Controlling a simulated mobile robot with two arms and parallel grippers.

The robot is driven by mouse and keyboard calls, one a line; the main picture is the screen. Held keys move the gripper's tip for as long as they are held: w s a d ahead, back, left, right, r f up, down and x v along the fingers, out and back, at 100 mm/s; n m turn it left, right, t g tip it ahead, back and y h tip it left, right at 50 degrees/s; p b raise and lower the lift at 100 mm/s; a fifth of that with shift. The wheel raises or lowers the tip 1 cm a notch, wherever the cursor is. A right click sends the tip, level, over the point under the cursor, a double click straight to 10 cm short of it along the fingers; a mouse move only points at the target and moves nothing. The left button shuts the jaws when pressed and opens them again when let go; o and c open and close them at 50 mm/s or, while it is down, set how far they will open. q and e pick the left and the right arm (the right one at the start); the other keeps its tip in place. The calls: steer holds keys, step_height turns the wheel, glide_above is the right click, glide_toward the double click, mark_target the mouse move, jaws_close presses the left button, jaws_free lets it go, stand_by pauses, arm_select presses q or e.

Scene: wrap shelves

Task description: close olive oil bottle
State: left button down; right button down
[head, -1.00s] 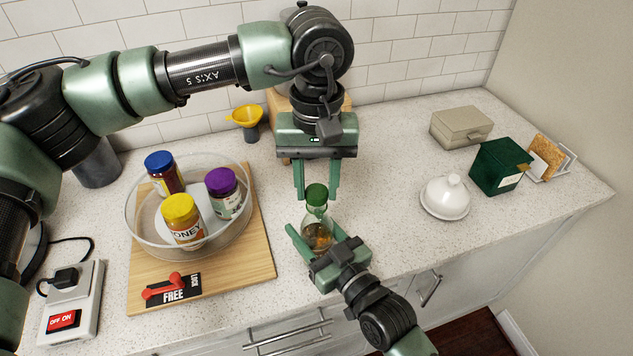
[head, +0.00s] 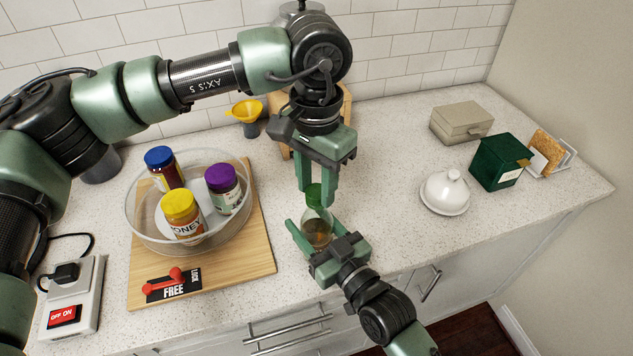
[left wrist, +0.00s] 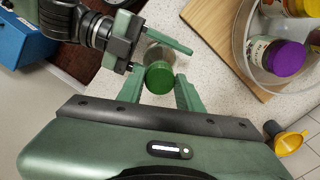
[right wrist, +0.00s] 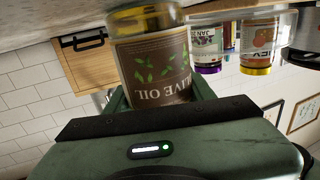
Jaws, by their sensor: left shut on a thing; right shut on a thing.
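The olive oil bottle (head: 318,232) stands upright on the counter near its front edge, with a green cap (head: 313,194) at its top. My left gripper (head: 315,192) reaches down from above with its fingers shut on the cap; the cap also shows between the fingers in the left wrist view (left wrist: 159,77). My right gripper (head: 310,240) comes from the front, low, with its fingers shut around the bottle body. The bottle's brown olive oil label (right wrist: 155,68) fills the middle of the right wrist view. Whether the cap is fully seated cannot be told.
A clear round turntable bin (head: 140,222) with several jars sits on a wooden board (head: 262,240) to the left. A yellow funnel (head: 246,111) stands behind. A white butter dish (head: 445,192), green box (head: 498,162) and beige box (head: 461,122) are on the right. Counter between is clear.

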arm_select(q)
steer(key=m, duration=0.4)
steer(key=shift+m, duration=0.4)
steer(key=c, duration=0.9)
jaws_free()
steer(key=shift+c, duration=0.2)
steer(key=shift+r, duration=2.25)
steer(key=shift+c, duration=0.4)
